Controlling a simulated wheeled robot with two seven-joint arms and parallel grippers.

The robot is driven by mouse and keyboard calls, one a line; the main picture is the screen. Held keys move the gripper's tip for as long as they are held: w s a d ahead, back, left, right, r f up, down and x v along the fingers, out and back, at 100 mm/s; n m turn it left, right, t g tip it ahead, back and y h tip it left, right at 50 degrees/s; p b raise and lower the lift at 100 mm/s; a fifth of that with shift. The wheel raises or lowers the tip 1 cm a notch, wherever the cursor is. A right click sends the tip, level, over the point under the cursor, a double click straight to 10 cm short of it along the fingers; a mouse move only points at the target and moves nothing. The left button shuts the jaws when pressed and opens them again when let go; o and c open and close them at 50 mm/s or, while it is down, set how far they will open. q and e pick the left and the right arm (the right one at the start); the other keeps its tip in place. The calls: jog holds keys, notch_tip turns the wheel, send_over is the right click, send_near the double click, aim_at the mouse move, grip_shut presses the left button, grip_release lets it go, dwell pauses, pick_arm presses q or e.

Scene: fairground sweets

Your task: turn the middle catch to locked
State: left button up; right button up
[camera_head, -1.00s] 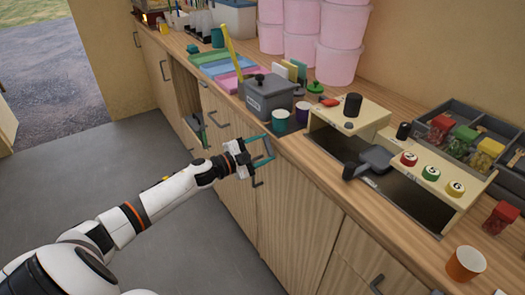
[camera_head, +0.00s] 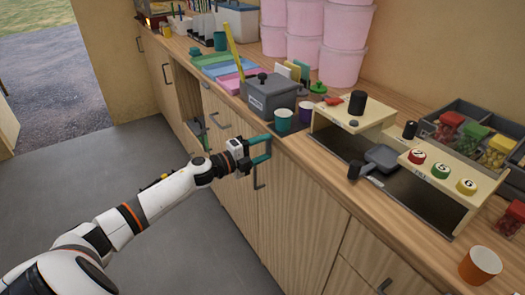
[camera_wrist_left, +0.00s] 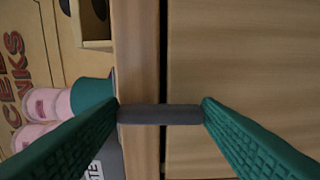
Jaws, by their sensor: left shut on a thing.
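My left gripper (camera_head: 269,148) is at the cabinet front, just below the counter edge. Its green fingers stand either side of a short dark grey bar (camera_wrist_left: 160,114), and both fingertips touch its ends in the left wrist view. I cannot tell from its shape whether this bar is the middle catch or a handle, nor its turned position. In the head view the fingers largely hide it. A dark handle (camera_head: 259,176) shows on the cabinet door just below the gripper. My right gripper is not in view.
On the counter (camera_head: 330,165) above the gripper stand a teal cup (camera_head: 284,121), a purple cup (camera_head: 305,113) and a grey lidded box (camera_head: 272,100). A wooden stand (camera_head: 455,190) with coloured buttons is farther right. The floor (camera_head: 185,240) beside the cabinets is clear.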

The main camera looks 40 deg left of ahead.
pick_arm(q)
jog(key=shift+f, duration=0.1)
dwell(0.4)
jog(key=o, duration=1)
jog(key=shift+s+a, duration=0.2)
jog(key=shift+s, duration=0.25)
jog(key=v, duration=1.1)
jog(key=shift+b, duration=0.35)
